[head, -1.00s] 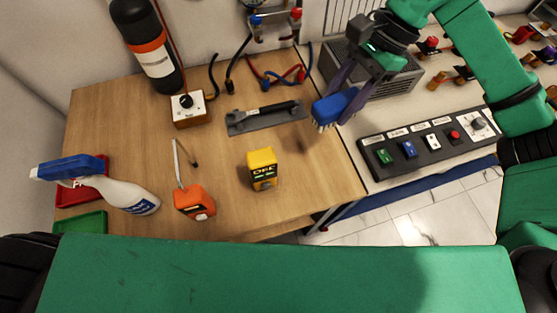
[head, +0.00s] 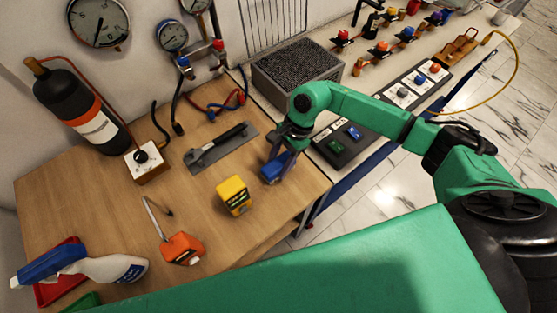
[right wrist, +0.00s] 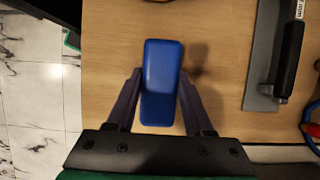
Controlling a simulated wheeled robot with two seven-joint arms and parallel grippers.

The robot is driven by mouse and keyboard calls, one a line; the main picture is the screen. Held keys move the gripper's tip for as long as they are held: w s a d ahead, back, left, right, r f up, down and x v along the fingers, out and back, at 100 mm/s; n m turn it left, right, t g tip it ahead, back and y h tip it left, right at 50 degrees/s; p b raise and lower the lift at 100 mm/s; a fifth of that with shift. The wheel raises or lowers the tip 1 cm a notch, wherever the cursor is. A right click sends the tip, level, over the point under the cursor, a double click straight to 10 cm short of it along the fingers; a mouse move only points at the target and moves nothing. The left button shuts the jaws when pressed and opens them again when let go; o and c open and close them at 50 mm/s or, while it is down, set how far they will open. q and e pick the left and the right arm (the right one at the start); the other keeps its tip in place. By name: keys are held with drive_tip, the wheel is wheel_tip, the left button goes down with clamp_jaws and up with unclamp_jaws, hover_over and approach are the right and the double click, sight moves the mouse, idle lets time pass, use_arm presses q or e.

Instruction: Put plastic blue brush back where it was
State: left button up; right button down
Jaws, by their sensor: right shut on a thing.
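The blue plastic brush (head: 273,171) is low over the right part of the wooden table, close to its right edge. My right gripper (head: 281,166) is shut on it; whether the brush touches the table I cannot tell. In the right wrist view the brush (right wrist: 161,82) sits lengthwise between the two purple fingers of my right gripper (right wrist: 160,100), with a soft shadow on the wood to its right. Its bristles are hidden there. My left gripper is not in view.
A grey trowel (head: 222,147) with a black handle lies left of the brush. A yellow box (head: 234,195) and an orange tape measure (head: 182,248) stand nearer. A spray bottle (head: 110,268) is at the left. A button panel (head: 345,145) lies beyond my gripper on the right.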

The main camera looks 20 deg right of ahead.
drive_tip(key=shift+f, duration=0.3)
drive_tip(key=shift+f+b, duration=0.15)
drive_tip(key=shift+b, duration=0.15)
drive_tip(key=c, duration=0.7)
unclamp_jaws()
drive_tip(key=o, duration=0.4)
